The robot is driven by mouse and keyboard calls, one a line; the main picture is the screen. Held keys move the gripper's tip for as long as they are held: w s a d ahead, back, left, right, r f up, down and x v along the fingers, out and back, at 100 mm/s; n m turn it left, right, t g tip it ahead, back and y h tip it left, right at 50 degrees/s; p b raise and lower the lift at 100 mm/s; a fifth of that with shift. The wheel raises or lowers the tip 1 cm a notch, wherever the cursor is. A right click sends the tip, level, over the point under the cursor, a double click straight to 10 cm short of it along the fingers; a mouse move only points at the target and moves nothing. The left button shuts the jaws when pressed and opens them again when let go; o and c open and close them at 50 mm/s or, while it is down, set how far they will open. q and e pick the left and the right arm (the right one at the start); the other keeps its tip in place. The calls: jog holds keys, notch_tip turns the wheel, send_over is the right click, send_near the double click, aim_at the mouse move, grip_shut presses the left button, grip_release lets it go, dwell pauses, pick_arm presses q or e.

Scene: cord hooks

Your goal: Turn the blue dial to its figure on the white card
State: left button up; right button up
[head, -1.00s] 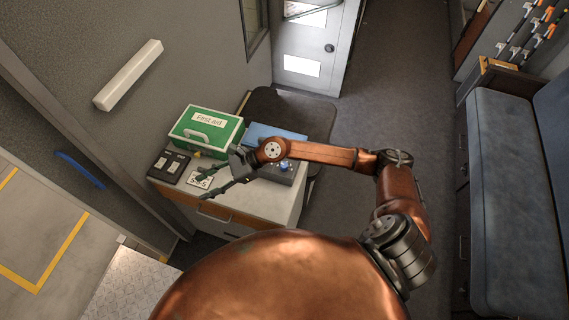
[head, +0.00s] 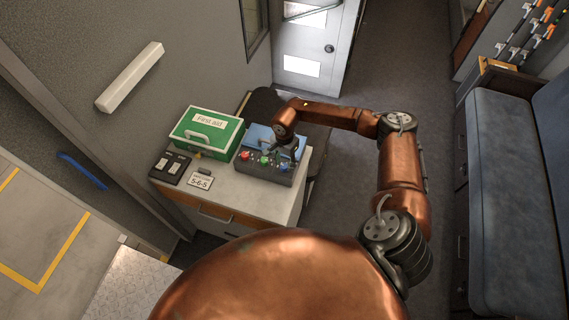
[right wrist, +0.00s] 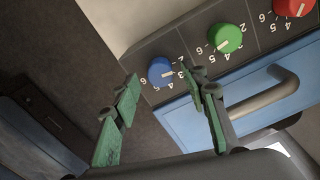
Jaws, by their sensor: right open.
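The blue dial (head: 283,168) is at the right end of a dark dial box, beside the green dial (head: 264,160) and the red dial (head: 245,155). In the right wrist view the blue dial (right wrist: 160,71) has a white pointer mark towards the right, near a figure that looks like 3. The white card (head: 200,181) reads 5-6-5 and lies on the cabinet top. My right gripper (right wrist: 161,84) is open, its green-padded fingers on either side of the blue dial in that view, with nothing gripped. Contact cannot be told. My left gripper is not in view.
A green first aid box (head: 207,135) stands behind the card, and a dark switch panel (head: 170,168) is at the left. A blue case with a handle (right wrist: 205,103) adjoins the dial box. The cabinet top (head: 240,195) is clear in front.

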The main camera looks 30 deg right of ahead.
jog(key=shift+f, duration=0.7)
jog(key=shift+c, duration=0.5)
grip_shut()
